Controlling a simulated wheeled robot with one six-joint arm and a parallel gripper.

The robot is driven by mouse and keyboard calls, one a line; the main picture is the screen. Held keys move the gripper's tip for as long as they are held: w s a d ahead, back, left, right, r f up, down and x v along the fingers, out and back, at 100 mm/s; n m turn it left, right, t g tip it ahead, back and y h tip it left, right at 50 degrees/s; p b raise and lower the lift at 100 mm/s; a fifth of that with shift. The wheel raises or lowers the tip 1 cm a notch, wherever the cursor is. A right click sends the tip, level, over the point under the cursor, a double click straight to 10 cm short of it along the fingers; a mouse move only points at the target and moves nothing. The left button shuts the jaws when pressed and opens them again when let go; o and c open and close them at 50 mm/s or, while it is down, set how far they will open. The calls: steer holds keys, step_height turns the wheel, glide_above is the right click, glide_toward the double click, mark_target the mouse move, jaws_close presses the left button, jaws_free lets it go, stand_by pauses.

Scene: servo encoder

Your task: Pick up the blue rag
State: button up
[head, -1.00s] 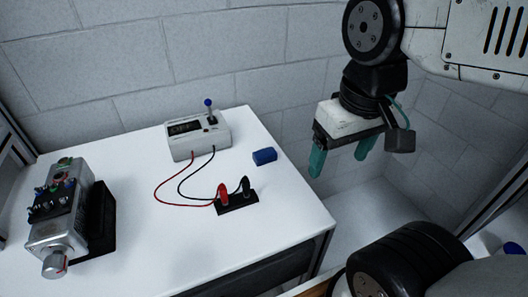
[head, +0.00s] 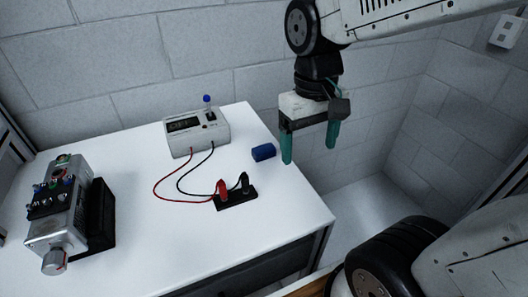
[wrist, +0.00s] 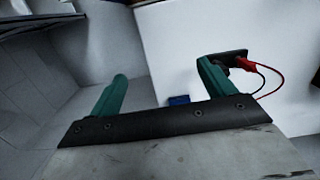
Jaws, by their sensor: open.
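The blue rag (head: 263,152) is a small, folded-looking blue block on the white table, right of the meter box and near the table's right edge. It also shows in the wrist view (wrist: 179,100), between my two green fingers and beyond the palm plate. My gripper (head: 309,155) is open and empty. In the head view it hangs to the right of the rag, about at the table's right edge, pointing down and apart from the rag. The wrist view shows the spread fingers (wrist: 160,75). Nothing hides the rag in the head view.
Red and black leads run to a black terminal block (head: 237,199) in front. A silver motor-like device (head: 60,215) is at the left. The white table (head: 150,250) is bare in front.

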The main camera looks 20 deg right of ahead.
glide_above(264, 149)
steer(key=s, duration=0.4)
step_height(264, 149, down, 6)
steer(key=shift+t, duration=0.3)
steer(key=w, duration=0.4)
steer(key=shift+r, duration=0.1)
steer(key=shift+w, duration=0.1)
step_height(264, 149, down, 8)
steer(key=shift+r, duration=0.15)
steer(key=c, duration=1.1)
steer(key=shift+c, duration=0.2)
steer(key=shift+r, duration=0.2)
